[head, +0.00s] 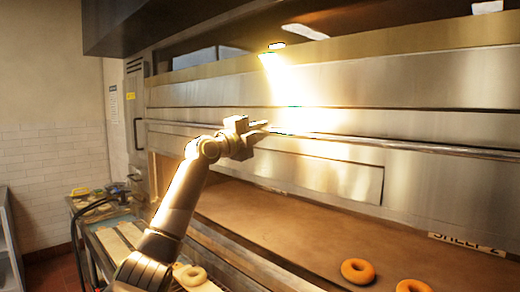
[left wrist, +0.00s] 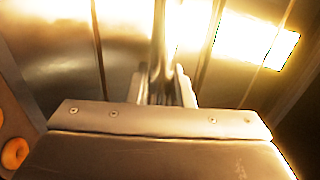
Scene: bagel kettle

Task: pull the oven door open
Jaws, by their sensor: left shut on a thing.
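The steel oven (head: 420,85) fills the back of the head view. A long horizontal handle bar (head: 400,147) runs across its front, above a steel panel (head: 335,178). My left gripper (head: 262,127) is at this bar, left of the middle, and is shut on it. In the left wrist view the bar (left wrist: 159,40) runs down between the two fingers (left wrist: 166,92) of the gripper. The panel beneath the bar looks upright. Glare hides part of the oven front. My right gripper is not in view.
Below the panel is a brown shelf (head: 300,232) with a label (head: 467,243) and bagels (head: 357,271) near its front edge. A side table (head: 92,205) stands at the left.

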